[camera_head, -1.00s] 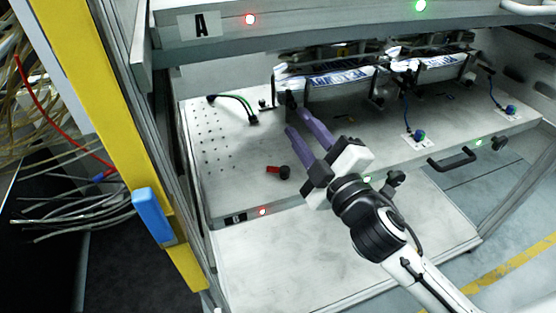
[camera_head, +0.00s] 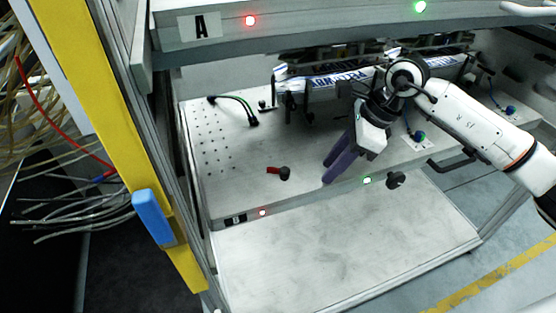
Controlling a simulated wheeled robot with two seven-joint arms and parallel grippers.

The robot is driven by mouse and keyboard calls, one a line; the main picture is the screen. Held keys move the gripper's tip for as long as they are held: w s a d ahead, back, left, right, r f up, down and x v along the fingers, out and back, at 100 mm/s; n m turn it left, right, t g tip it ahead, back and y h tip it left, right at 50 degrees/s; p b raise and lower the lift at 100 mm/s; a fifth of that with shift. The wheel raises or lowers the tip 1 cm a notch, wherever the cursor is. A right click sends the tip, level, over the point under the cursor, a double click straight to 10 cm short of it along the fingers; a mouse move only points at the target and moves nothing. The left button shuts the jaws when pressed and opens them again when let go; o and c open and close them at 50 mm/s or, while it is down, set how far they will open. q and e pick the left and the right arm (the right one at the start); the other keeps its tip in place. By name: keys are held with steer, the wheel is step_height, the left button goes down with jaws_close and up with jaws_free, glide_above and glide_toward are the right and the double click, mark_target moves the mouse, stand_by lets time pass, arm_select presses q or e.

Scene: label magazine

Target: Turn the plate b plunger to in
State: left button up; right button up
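A black round knob (camera_head: 396,180) sticks out of that edge, to the right of a green light (camera_head: 367,180). A red piece with a black end (camera_head: 278,172) lies on the plate's left part. I cannot tell for sure which of them is the plunger. My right gripper (camera_head: 328,172) points down and left over the plate's front part, between the red piece and the knob, touching neither. Its purple fingers look slightly apart, with nothing between them. My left gripper is not in view.
White-and-blue printed parts (camera_head: 335,78) stand behind my gripper. A black handle (camera_head: 450,160) is partly hidden by my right arm. A red light (camera_head: 262,212) shows by the B label. The lower tray (camera_head: 330,250) is clear.

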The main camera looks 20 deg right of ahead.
mark_target(273, 168)
steer(key=w+a, duration=0.1)
steer(key=a, duration=0.2)
steer(key=w+a+p, duration=0.1)
steer(key=w+a, duration=0.1)
steer(key=a, duration=0.1)
steer(key=w+a, duration=0.2)
steer(key=a, duration=0.2)
steer(key=shift+w+p, duration=0.2)
steer(key=shift+p, duration=0.2)
steer(key=shift+w+a+f, duration=0.1)
steer(key=shift+a+f, duration=0.05)
steer(key=shift+a, duration=0.15)
steer(key=shift+w+f, duration=0.1)
steer(key=shift+f, duration=0.3)
steer(key=shift+c, duration=0.3)
jaws_close()
